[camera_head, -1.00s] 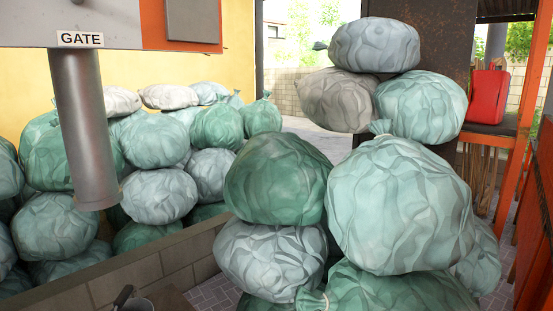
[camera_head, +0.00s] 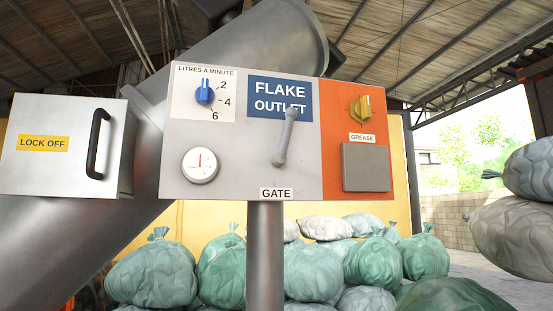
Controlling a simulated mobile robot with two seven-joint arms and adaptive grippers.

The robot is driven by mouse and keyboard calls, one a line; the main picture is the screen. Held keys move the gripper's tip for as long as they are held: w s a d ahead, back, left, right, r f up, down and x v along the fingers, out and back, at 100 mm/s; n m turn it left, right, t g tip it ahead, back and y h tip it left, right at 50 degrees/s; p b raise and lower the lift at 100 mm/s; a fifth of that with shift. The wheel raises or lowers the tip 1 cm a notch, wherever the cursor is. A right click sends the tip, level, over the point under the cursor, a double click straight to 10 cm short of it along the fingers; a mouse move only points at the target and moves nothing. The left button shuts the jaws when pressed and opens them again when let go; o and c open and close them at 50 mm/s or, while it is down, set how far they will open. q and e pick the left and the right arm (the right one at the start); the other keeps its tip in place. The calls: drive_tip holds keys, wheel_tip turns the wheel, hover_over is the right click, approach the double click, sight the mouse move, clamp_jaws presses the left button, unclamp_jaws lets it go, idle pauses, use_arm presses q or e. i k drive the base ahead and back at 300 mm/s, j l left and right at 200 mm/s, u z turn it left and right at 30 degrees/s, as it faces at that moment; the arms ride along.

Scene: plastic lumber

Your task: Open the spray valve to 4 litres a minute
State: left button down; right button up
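The spray valve is a blue knob (camera_head: 205,91) on a white plate (camera_head: 187,107) headed LITRES A MINUTE, at the upper left of the grey panel (camera_head: 236,160). Its grip stands about upright and seems to point up, away from the numbers. The marks 2, 4 and 6 run down the plate to the right of the knob, with 4 level with or just below it. Neither of my grippers is in the head view.
A round gauge (camera_head: 200,165) sits below the knob. A grey GATE lever (camera_head: 286,137) and a yellow GREASE knob (camera_head: 360,109) are to the right. A LOCK OFF box (camera_head: 45,165) with a black handle (camera_head: 98,143) stands left. Filled sacks (camera_head: 314,272) lie behind.

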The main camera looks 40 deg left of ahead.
sight(204, 95)
drive_tip(key=u, duration=1.55)
